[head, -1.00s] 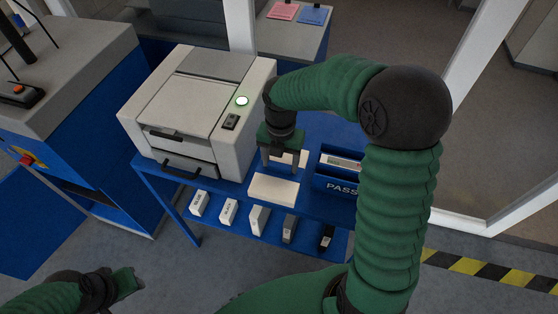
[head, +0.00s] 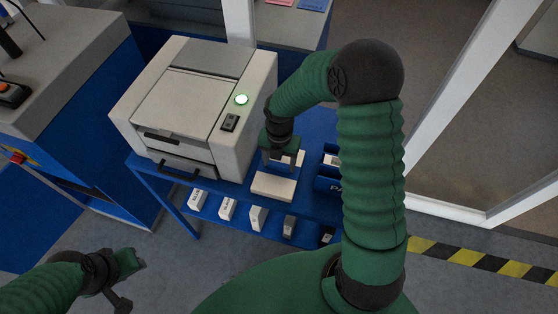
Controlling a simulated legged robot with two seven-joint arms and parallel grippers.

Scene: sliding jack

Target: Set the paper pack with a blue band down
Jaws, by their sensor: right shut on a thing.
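My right gripper (head: 281,161) points down over the blue bench, to the right of the printer-like machine. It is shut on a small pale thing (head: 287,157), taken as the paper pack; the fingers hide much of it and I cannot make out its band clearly. A flat white block (head: 273,187) lies on the bench just in front of the gripper. I cannot tell whether the held pack touches the surface. My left gripper (head: 128,262) is at the lower left, away from the bench, and its jaws are not clear.
The grey-white machine (head: 186,105) with a lit green button stands left of the gripper. A blue bin (head: 327,184) is at the right, partly behind my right arm. Small labelled boxes (head: 227,209) stand on the lower shelf. The blue bench (head: 160,180) has little free room.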

